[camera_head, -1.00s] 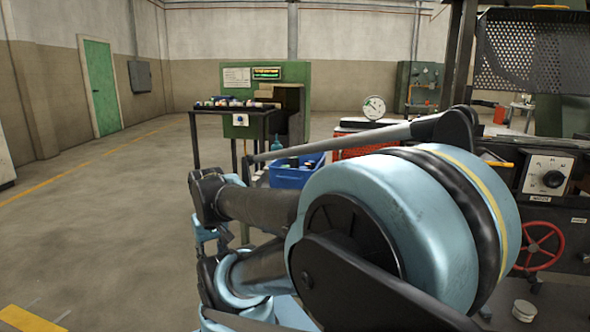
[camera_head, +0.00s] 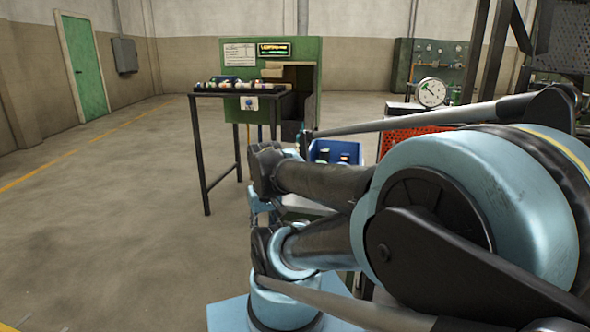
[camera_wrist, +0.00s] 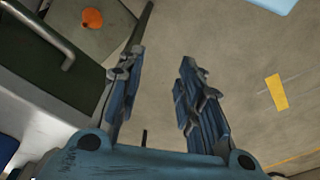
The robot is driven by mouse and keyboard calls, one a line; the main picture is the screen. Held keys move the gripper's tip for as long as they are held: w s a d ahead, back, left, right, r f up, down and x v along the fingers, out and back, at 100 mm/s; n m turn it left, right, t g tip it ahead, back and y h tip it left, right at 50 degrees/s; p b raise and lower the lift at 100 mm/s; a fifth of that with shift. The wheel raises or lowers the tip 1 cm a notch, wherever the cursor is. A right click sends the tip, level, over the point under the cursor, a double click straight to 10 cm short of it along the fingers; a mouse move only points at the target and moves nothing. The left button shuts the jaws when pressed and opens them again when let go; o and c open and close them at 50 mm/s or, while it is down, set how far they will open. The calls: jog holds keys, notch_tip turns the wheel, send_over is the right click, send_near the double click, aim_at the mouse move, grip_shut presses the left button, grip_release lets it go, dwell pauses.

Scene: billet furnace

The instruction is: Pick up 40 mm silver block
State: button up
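I cannot make out the 40 mm silver block in either view. Several small pieces (camera_head: 232,84), some pale and some dark, lie on top of a dark table (camera_head: 205,146) in the head view, too small to tell apart. My gripper (camera_wrist: 160,58) shows in the wrist view with its two blue-grey fingers spread well apart. Nothing is between the fingers, and the floor lies behind them. In the head view I cannot pick out the fingertips.
A green cabinet (camera_head: 304,52) with a lit display stands behind the table. A blue bin (camera_head: 346,152) holding dark items sits to its right, partly behind my arm. A round gauge (camera_head: 431,92) stands further right. The floor at left is open.

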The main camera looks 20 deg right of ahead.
jog(key=o, duration=0.4)
jog(key=shift+s+r, duration=0.15)
jog(key=shift+o, duration=0.2)
jog(key=w+d+r+m, duration=0.2)
jog(key=w+r+m, duration=0.3)
jog(key=r, duration=0.3)
jog(key=shift+w+d, duration=0.3)
jog(key=shift+w, duration=0.1)
jog(key=w+d+r+m+g, duration=0.1)
jog(key=w+d+r+m, duration=0.6)
jog(key=w+d+m, duration=0.45)
jog(key=w+d+r+m+g, duration=0.1)
jog(key=w+d+r+m, duration=0.65)
jog(key=w, duration=0.65)
jog(key=shift+m, duration=0.4)
notch_tip(320, 180, down, 17)
jog(key=shift+s+d+r, duration=0.1)
jog(key=shift+s+d, duration=0.05)
